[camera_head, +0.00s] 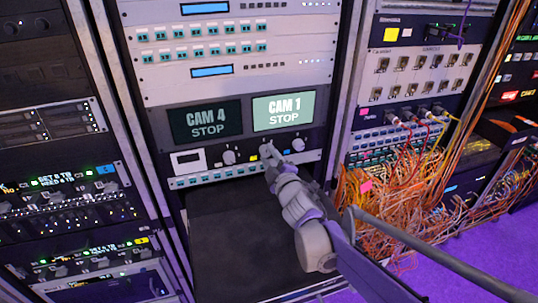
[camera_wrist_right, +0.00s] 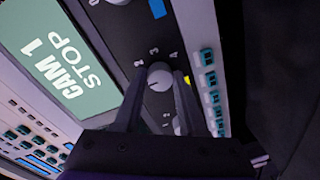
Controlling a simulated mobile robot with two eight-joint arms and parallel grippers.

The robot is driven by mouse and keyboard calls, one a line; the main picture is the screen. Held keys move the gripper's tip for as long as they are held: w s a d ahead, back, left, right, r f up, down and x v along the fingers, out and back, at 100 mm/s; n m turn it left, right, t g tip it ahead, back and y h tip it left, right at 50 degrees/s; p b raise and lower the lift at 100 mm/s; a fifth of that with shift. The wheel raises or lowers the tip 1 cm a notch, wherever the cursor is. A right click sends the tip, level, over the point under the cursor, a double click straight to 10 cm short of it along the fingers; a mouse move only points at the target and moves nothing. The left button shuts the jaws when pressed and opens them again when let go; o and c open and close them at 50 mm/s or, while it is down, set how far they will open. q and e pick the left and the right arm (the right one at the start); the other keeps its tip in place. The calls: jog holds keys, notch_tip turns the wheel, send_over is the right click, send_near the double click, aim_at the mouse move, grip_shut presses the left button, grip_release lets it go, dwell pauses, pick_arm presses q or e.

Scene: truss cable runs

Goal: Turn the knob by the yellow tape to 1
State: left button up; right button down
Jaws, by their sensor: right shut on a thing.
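The knob by the yellow tape is a small pale round knob (camera_wrist_right: 160,76) in the right wrist view, with printed numbers around it, among them 2, 3 and 4. The yellow tape (camera_wrist_right: 188,97) is on the panel beside it, partly behind a finger; it also shows in the head view (camera_head: 253,157). My right gripper (camera_wrist_right: 160,82) has one finger on each side of this knob and is shut on it. In the head view the right gripper (camera_head: 268,158) reaches the panel and hides part of the knob. I cannot read the pointer's number surely. My left gripper is out of view.
Similar knobs stand left (camera_head: 228,157) and right (camera_head: 298,145) on the same panel. Above are screens reading CAM 4 STOP (camera_head: 206,122) and CAM 1 STOP (camera_head: 284,111). Teal connectors (camera_head: 205,180) line the strip below. Tangled orange cables (camera_head: 390,190) hang at the right.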

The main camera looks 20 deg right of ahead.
dwell(0.4)
jog(key=shift+c, duration=2.4)
grip_release()
jog(key=s+b, duration=0.1)
jog(key=s, duration=1)
jog(key=shift+d+r, duration=0.3)
jog(key=shift+d, duration=0.05)
jog(key=shift+w, duration=0.1)
